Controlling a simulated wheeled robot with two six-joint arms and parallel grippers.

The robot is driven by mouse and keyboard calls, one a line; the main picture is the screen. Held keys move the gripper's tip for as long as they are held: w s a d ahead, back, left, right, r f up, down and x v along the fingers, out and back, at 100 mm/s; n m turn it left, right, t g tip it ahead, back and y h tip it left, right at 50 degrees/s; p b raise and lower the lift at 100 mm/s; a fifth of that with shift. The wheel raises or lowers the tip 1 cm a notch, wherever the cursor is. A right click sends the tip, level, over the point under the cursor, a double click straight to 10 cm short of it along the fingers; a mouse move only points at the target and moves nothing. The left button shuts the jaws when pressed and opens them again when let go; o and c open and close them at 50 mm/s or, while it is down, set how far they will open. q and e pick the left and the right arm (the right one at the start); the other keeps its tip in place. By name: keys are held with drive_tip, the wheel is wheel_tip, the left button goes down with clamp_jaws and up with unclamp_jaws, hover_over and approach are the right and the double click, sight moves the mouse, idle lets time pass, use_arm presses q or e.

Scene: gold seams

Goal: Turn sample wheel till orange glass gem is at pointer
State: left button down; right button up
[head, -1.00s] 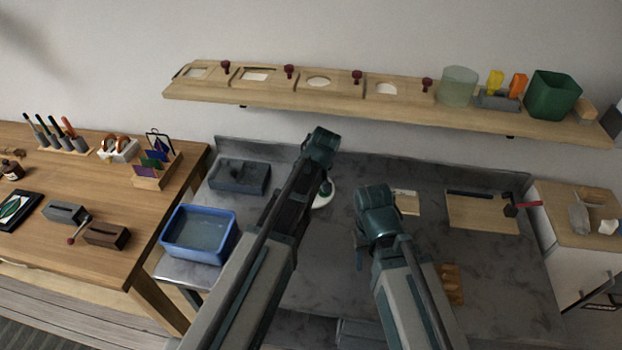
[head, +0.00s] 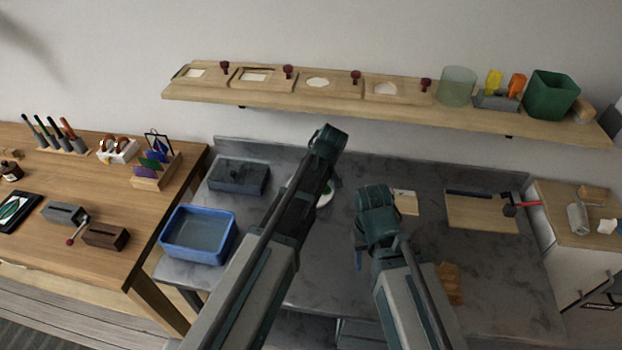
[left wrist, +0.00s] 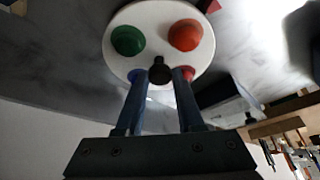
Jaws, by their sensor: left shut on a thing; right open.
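The sample wheel (left wrist: 118,58) is a white disc in the left wrist view. It bears a green gem (left wrist: 128,40) at its left and an orange-red gem (left wrist: 185,34) at its right. A blue gem (left wrist: 137,75) and a red gem (left wrist: 188,74) are partly hidden by my fingers. My left gripper (left wrist: 160,78) is shut on the black centre knob (left wrist: 159,66). A small red piece (left wrist: 213,6), perhaps the pointer, shows beyond the rim near the orange-red gem. In the head view my left arm covers most of the wheel (head: 325,197). My right gripper (head: 359,260) is open, apart from the wheel.
A blue basin (head: 232,235) and a dark grey box (head: 238,176) stand left of my arms on the grey bench. A wooden board (head: 480,212) with tools lies at the right. A shelf (head: 300,98) runs above. A wooden table (head: 110,190) stands at the left.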

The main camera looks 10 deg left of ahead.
use_arm(q)
drive_tip(key=c, duration=0.5)
unclamp_jaws()
drive_tip(key=shift+c, duration=0.2)
drive_tip(key=shift+r, duration=0.1)
use_arm(e)
drive_tip(key=shift+r, duration=0.1)
